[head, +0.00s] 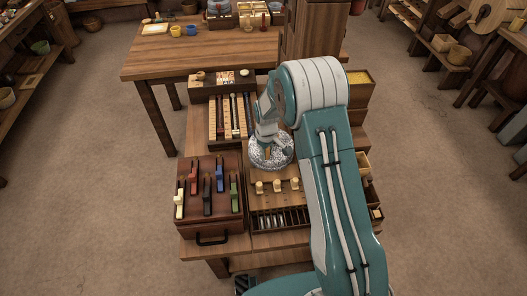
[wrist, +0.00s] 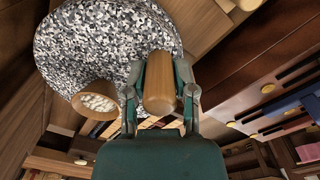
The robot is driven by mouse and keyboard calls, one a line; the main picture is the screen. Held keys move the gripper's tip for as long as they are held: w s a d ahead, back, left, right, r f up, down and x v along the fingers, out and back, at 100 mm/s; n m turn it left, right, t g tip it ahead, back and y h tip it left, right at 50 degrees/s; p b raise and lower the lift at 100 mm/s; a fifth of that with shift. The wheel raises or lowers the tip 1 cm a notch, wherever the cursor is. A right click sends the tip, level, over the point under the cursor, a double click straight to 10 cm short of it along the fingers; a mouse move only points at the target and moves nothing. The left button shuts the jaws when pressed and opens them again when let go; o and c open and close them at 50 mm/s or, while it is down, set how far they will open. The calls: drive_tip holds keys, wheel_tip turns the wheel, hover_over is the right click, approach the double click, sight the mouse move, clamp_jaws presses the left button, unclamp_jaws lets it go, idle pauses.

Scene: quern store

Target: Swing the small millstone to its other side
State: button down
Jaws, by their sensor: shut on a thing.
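The small millstone (head: 258,158) is a round, grey-and-white speckled disc near the middle of the low bench. It fills the upper left of the wrist view (wrist: 85,40). An upright wooden peg handle (wrist: 159,88) stands at its edge. My gripper (wrist: 160,100) is shut on this handle, with one finger on each side. A small wooden cup (wrist: 97,99) with white bits in it shows beside the handle in the wrist view. In the head view my gripper and wrist cover part of the stone.
A brown box with coloured levers (head: 209,212) stands left of the stone. A rack of dark sliders (head: 230,117) is behind it. Pale knobs (head: 277,186) and a slotted tray (head: 282,221) lie in front. A larger table (head: 200,57) stands behind the bench.

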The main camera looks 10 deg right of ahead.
sight(280, 156)
drive_tip(key=d+n, duration=0.1)
drive_tip(key=n, duration=0.1)
drive_tip(key=shift+s+d+f+n, duration=0.1)
drive_tip(key=shift+s+d+n, duration=0.25)
drive_tip(key=shift+n, duration=0.05)
drive_tip(key=d+n, duration=0.1)
drive_tip(key=n, duration=0.1)
drive_tip(key=shift+d+n, duration=0.3)
drive_tip(key=d+n, duration=0.1)
drive_tip(key=n, duration=0.2)
drive_tip(key=shift+w+d, duration=0.2)
drive_tip(key=shift+d, duration=0.15)
drive_tip(key=shift+w+d+n, duration=0.15)
drive_tip(key=shift+d+n, duration=0.15)
drive_tip(key=shift+n, duration=0.4)
drive_tip(key=shift+w+d+n, duration=0.15)
drive_tip(key=shift+d+n, duration=0.15)
drive_tip(key=shift+n, duration=0.4)
drive_tip(key=shift+c, duration=2.2)
unclamp_jaws()
drive_tip(key=shift+w, duration=0.1)
